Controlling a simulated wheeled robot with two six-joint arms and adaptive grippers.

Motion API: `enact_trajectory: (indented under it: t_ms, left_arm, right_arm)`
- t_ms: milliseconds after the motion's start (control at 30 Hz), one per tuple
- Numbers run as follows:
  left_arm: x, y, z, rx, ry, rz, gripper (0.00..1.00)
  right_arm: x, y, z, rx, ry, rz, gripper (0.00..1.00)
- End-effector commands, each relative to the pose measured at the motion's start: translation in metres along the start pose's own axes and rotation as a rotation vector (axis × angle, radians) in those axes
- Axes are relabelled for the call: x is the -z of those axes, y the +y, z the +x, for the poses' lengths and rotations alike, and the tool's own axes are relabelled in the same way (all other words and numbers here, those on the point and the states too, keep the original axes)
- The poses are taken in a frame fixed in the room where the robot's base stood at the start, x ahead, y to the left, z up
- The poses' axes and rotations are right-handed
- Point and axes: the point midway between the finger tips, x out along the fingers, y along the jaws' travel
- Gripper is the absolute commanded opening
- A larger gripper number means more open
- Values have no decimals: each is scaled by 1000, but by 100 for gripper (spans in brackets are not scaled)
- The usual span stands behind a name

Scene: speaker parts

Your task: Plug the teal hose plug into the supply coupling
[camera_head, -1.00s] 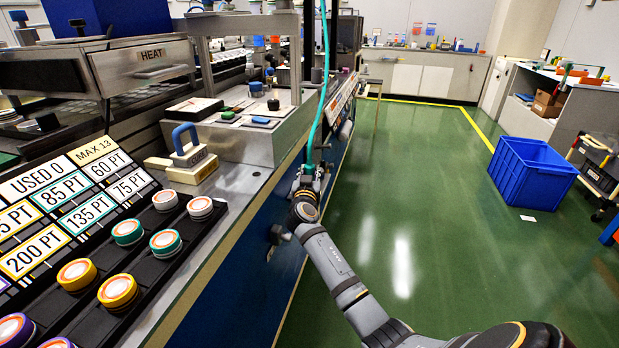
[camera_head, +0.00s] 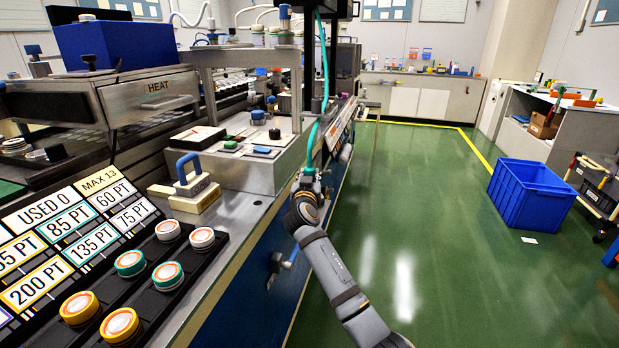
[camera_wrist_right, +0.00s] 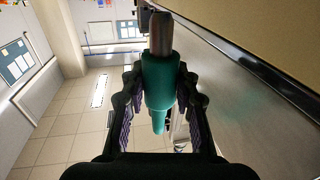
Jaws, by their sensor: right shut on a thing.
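The teal plug (camera_wrist_right: 158,85) is between the two fingers of my right gripper (camera_wrist_right: 159,88), which is shut on it. Its metal tip (camera_wrist_right: 161,35) points to the top of the right wrist view, close to the bench side. In the head view my right gripper (camera_head: 308,182) is beside the bench's front edge, at the end of my outstretched right arm. The teal hose (camera_head: 312,140) rises from it towards the frame above. I cannot make out the supply coupling for certain. My left gripper is not in view.
The long bench (camera_head: 250,245) runs along the left, with button rows and a blue-handled block (camera_head: 190,185) on top. A blue fitting (camera_head: 290,258) sticks out from its side. A blue crate (camera_head: 532,195) stands on the right. The green floor (camera_head: 430,240) between is largely clear.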

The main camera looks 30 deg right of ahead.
Motion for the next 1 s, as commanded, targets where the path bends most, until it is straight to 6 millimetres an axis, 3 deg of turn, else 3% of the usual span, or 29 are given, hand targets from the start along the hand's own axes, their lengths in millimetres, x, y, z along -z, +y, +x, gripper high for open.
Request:
enact_trajectory:
  t_ms: [1000]
  left_arm:
    - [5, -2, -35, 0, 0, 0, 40]
  right_arm:
    - [50, 0, 0, 0, 1, 1, 0]
